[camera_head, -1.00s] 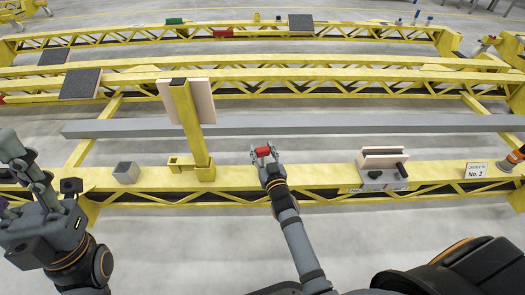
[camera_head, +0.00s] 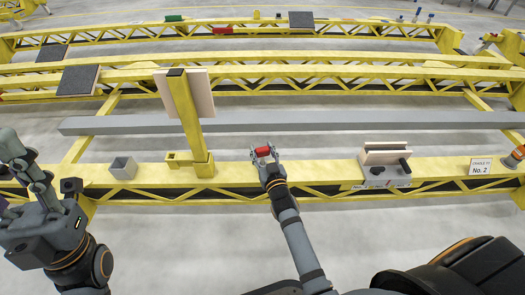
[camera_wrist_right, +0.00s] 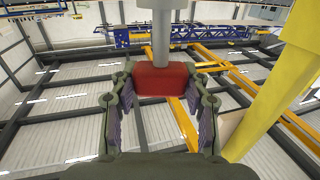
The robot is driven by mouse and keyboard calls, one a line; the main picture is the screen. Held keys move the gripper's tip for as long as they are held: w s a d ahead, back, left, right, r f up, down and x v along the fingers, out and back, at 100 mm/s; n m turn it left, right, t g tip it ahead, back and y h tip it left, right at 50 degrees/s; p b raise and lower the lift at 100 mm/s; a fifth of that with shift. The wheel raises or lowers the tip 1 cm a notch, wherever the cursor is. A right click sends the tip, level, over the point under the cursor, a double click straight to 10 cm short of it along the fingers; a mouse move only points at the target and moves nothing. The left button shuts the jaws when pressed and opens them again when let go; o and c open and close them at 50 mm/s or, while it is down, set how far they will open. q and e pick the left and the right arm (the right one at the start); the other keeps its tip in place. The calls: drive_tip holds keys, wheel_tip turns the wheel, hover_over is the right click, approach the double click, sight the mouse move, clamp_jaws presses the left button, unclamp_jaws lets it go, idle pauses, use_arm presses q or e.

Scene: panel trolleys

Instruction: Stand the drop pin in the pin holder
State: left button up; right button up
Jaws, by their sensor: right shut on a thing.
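My right gripper (camera_head: 264,153) is shut on the red part of the drop pin (camera_head: 262,151), near the trolley's front yellow beam. In the right wrist view the red block (camera_wrist_right: 166,80) sits between both fingers, and a grey shaft (camera_wrist_right: 161,35) runs from it to the top edge. A grey open-topped square box (camera_head: 122,168), which looks like the pin holder, stands on the front beam, well left of the right gripper. Its inside is hard to see. My left gripper (camera_head: 22,170) is at the left edge, partly cut off, and its opening is unclear.
A yellow upright post (camera_head: 188,120) with a small bracket stands between the box and my right gripper. A wooden block on a grey fixture (camera_head: 386,162) sits right of the gripper. A long grey bar (camera_head: 300,122) crosses behind. A No. 2 sign (camera_head: 480,167) stands at right.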

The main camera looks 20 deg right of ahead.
drive_tip(key=shift+f+b, duration=1.3)
drive_tip(key=shift+f, duration=0.15)
drive_tip(key=o, duration=1.3)
drive_tip(key=o, duration=0.6)
drive_tip(key=shift+c, duration=0.2)
